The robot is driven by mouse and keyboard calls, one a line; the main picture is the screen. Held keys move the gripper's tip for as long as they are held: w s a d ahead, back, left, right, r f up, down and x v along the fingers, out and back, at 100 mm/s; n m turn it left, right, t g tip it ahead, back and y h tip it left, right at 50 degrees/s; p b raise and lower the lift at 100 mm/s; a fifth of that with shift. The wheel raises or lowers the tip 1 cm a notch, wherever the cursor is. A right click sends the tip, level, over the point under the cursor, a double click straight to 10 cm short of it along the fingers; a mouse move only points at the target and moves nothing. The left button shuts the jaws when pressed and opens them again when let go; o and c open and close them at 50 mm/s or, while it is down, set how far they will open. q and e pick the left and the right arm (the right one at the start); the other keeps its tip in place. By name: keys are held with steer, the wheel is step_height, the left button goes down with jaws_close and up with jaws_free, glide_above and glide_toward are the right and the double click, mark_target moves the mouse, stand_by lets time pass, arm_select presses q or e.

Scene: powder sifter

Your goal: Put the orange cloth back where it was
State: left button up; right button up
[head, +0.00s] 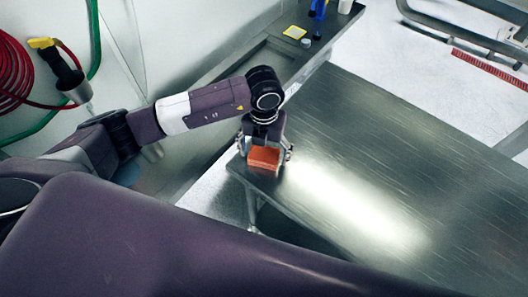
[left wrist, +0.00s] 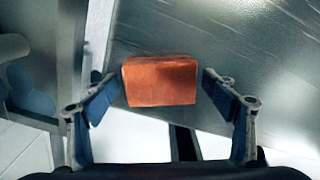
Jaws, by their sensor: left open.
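The orange cloth (head: 264,158) is a folded block lying at the near left corner of the metal table (head: 400,150). In the left wrist view the cloth (left wrist: 160,81) lies between the open fingers, with a gap on each side. My left gripper (head: 265,152) is above the cloth with its fingers apart, one on each side of it. It also shows in the left wrist view (left wrist: 161,95). My right gripper is not in view.
Behind the arm runs a counter with a sink (head: 262,62), with a yellow item (head: 295,32) and bottles at its far end. A red hose (head: 14,65) hangs on the left wall. The rest of the metal table is clear.

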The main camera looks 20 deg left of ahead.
mark_target(264, 153)
arm_select(q)
steer(key=shift+r, duration=0.1)
steer(key=shift+r, duration=0.25)
step_height(264, 153, up, 12)
steer(key=b, duration=0.3)
steer(key=shift+f+b, duration=0.15)
steer(key=shift+b, duration=0.15)
